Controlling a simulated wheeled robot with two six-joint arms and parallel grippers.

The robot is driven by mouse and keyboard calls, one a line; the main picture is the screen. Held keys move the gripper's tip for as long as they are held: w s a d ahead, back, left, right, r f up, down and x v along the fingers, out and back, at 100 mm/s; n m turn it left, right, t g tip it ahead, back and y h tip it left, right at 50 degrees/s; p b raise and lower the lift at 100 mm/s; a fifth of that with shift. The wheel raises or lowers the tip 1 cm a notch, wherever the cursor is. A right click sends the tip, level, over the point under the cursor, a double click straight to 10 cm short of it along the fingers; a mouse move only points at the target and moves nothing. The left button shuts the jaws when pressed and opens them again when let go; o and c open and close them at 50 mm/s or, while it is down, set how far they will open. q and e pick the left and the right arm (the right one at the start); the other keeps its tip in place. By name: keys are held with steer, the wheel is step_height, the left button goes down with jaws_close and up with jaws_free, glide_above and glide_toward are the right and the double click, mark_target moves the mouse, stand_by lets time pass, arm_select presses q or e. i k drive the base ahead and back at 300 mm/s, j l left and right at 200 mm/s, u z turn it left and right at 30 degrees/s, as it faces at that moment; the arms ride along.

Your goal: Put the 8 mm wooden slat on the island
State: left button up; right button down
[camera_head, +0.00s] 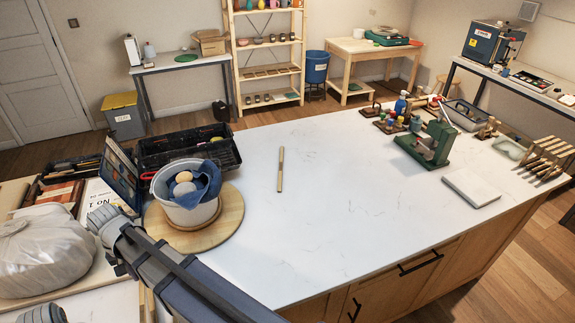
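A thin, pale wooden stick (280,169) lies flat on the white top of the island (340,215), left of its middle and clear of other things. It looks like a slat, but its thickness and any marking are too small to read. A grey arm of mine crosses the lower left of the view, in front of the board and bucket. I can make out no gripper fingers on it, and nothing is seen held. No gripper touches the stick.
A white bucket (185,208) with a blue cloth stands on a round wooden board (229,215) left of the stick. A black toolbox (215,155) is behind it. A green press (432,145) and a pale slab (471,188) stand at the right. The island's middle is free.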

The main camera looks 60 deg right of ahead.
mark_target(317, 164)
steer(key=k+l, duration=0.2)
steer(key=l, duration=0.25)
steer(key=k+l, duration=0.15)
steer(key=l, duration=0.25)
steer(key=k+l, duration=0.2)
steer(key=l, duration=0.25)
steer(key=k+l, duration=0.2)
steer(key=l, duration=0.2)
steer(key=k+l, duration=0.2)
steer(key=l, duration=0.25)
steer(key=k+l, duration=0.15)
steer(key=l, duration=0.25)
steer(key=k+l, duration=0.2)
steer(key=l, duration=0.25)
steer(key=k+l, duration=0.2)
steer(key=l, duration=0.25)
